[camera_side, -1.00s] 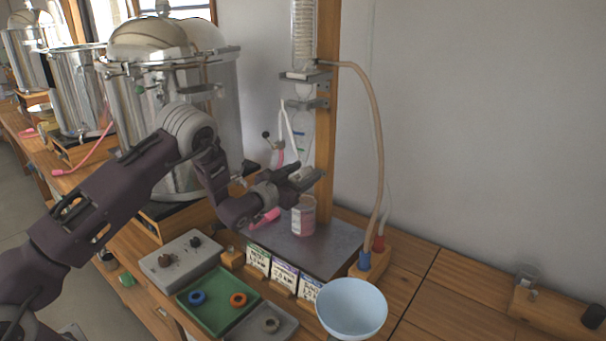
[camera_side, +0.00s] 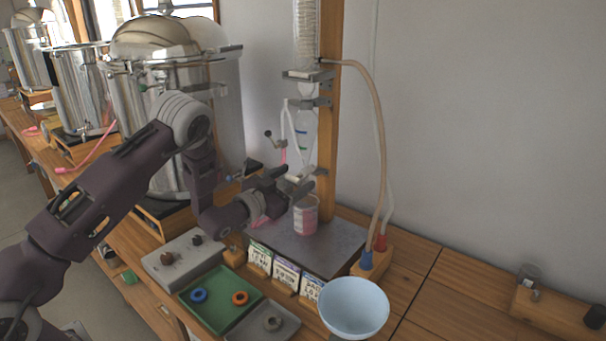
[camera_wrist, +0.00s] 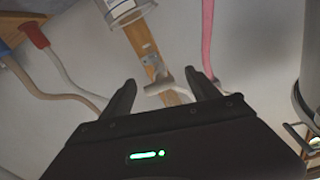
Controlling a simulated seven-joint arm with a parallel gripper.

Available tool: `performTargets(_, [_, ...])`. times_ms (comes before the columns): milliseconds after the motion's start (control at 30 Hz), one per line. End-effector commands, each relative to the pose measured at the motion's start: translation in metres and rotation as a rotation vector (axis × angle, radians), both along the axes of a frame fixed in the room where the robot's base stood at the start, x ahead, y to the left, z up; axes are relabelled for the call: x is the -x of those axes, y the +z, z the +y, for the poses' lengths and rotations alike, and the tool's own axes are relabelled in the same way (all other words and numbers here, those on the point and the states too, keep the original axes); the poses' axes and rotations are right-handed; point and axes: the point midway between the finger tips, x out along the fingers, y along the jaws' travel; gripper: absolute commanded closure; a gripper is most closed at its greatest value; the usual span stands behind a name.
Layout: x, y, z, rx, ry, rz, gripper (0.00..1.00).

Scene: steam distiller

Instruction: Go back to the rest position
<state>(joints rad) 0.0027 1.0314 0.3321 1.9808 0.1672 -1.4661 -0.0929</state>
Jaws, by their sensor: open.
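My gripper (camera_side: 297,183) is in front of the glass column (camera_side: 306,130), just above and left of a beaker of pink liquid (camera_side: 306,222). The beaker stands upright on a dark plate (camera_side: 335,240). In the wrist view my gripper (camera_wrist: 160,85) has its two fingers spread apart with nothing held. A pale T-shaped fitting on the wooden post (camera_wrist: 140,40) shows between the fingertips, seemingly beyond them. A clear glass rim (camera_wrist: 125,12) shows at the top of that view.
A large steel pot (camera_side: 150,100) stands left, behind my arm. A pink tube (camera_wrist: 207,35) runs close by the fingers. Small labelled boxes (camera_side: 286,275), a green tray (camera_side: 220,305) and a pale blue bowl (camera_side: 353,307) lie in front. The bench at right is mostly clear.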

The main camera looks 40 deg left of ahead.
Motion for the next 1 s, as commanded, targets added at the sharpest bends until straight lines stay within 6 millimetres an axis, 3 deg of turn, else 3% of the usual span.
performTargets(167, [0.019, 0.000, 0.000, 0.001, 0.001, 0.000, 0.30])
performTargets(467, [0.019, 0.006, 0.000, 0.002, 0.000, -0.006, 0.30])
performTargets(567, [0.017, 0.040, -0.001, 0.019, 0.010, -0.015, 0.30])
performTargets(667, [0.027, 0.085, 0.005, 0.066, 0.092, 0.104, 0.30])
performTargets(767, [0.065, 0.124, -0.001, 0.131, 0.153, 0.271, 0.30])
performTargets(867, [0.127, 0.149, -0.017, 0.187, 0.174, 0.447, 0.30])
performTargets(967, [0.210, 0.161, -0.040, 0.220, 0.164, 0.630, 0.30])
performTargets(1000, [0.247, 0.161, -0.050, 0.226, 0.155, 0.702, 0.30])
